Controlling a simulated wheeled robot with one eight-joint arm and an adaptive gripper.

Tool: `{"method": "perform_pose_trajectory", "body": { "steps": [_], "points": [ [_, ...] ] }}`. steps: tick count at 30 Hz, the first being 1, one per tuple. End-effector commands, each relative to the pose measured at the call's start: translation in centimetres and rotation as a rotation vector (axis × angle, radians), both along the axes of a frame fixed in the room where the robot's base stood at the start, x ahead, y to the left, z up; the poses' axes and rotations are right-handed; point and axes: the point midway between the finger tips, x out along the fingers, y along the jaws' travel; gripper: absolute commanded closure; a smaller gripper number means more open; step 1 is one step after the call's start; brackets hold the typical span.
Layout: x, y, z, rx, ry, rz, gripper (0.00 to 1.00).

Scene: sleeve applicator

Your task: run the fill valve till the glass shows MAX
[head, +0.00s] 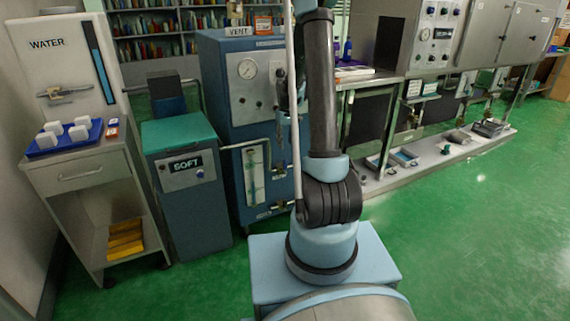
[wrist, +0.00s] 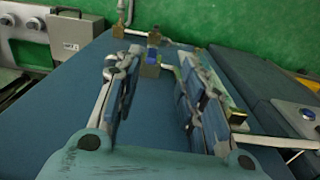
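The tall blue cabinet (head: 222,95) bears a narrow sight glass (head: 253,172) low on its front. The level and any MAX mark are too small to read. Brass fittings (head: 279,206) sit beside the glass's lower end. In the wrist view a brass valve with a blue top (wrist: 150,64) shows beyond the fingers, in the space between them; I cannot tell if it is the fill valve. My gripper (wrist: 158,68) is open and empty, its fingers apart over the blue cabinet front. In the head view my arm hides most of it.
The green-topped SOFT unit (head: 187,185) stands left of the cabinet. A grey bench (head: 440,155) is at the right. Green floor (head: 470,240) is clear at the right.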

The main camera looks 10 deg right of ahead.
Motion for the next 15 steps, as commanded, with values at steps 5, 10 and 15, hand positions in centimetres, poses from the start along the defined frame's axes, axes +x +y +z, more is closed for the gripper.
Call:
{"method": "perform_pose_trajectory", "body": {
  "steps": [5, 10, 15],
  "points": [
    [2.5, 0.0, -3.6, 0.0, 0.014, 0.02, 0.63],
    [3.5, 0.0, -5.4, 0.0, 0.02, 0.029, 0.63],
    [3.7, 0.0, -6.3, 0.0, 0.022, 0.032, 0.63]
  ]
}}
